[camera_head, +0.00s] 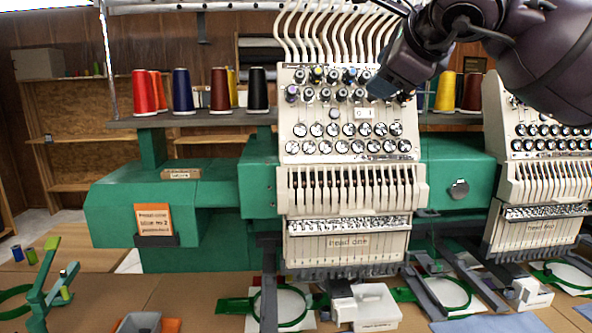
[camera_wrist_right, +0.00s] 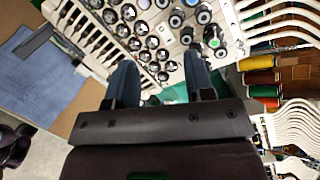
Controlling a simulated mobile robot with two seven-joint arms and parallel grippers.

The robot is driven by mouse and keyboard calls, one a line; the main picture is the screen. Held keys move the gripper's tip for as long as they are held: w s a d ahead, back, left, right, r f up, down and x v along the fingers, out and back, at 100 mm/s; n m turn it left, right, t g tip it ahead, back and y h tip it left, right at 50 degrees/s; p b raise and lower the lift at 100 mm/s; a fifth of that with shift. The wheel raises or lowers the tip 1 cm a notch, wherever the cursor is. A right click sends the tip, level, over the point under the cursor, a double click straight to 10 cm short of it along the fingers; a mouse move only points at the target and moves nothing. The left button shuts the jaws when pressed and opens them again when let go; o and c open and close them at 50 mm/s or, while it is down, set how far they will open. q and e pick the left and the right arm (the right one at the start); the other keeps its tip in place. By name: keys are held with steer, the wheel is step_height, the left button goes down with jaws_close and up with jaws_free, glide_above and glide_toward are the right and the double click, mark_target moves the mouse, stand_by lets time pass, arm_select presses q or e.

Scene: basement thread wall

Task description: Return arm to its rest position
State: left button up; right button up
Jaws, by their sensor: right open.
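My right arm (camera_head: 540,50) reaches in from the upper right in the head view. Its gripper (camera_head: 385,86) is in front of the upper right part of the cream machine head (camera_head: 350,249) marked "head one". In the right wrist view the gripper (camera_wrist_right: 161,72) has its two blue-grey fingers apart, with nothing held between them. The machine head's round tension knobs (camera_wrist_right: 150,40) show beyond the fingers. I cannot tell from these views how far the fingers are from the knobs. My left gripper is not in view.
Thread cones (camera_head: 182,91) stand on a grey shelf (camera_head: 210,119) above the green machine body (camera_head: 215,205). A second machine head (camera_head: 540,185) stands at the right. Green hoops (camera_head: 281,304) and a white box (camera_head: 375,306) are on the table in front.

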steer(key=s+a+f+m+g+y, duration=0.2)
steer(key=s+a+f+g+y, duration=0.3)
steer(key=f+y, duration=0.35)
steer(key=s+a+f+m+g+y, duration=0.25)
steer(key=s+a+f+y, duration=0.25)
steer(key=a+f+y, duration=0.35)
steer(key=d+f+n+t+h, duration=0.7)
steer(key=d+f+n+h, duration=0.3)
steer(key=n, duration=0.8)
steer(key=d+f+n+t+h, duration=0.8)
steer(key=d+f+n+h, duration=0.15)
steer(key=n, duration=0.85)
steer(key=s+d+f+m+g+h, duration=0.45)
steer(key=s+f+m+g, duration=0.2)
steer(key=f, duration=0.55)
steer(key=s+f+m+g+y, duration=0.2)
steer(key=s+f+g, duration=0.35)
steer(key=s, duration=0.45)
steer(key=s+f+m+g+y, duration=0.1)
steer(key=s+f+g, duration=0.45)
steer(key=s, duration=0.45)
steer(key=w+f+t, duration=0.7)
steer(key=f+t, duration=0.1)
steer(key=f, duration=0.3)
steer(key=shift+w+d+n+t+y, duration=0.3)
steer(key=shift+w+d+t+y, duration=0.1)
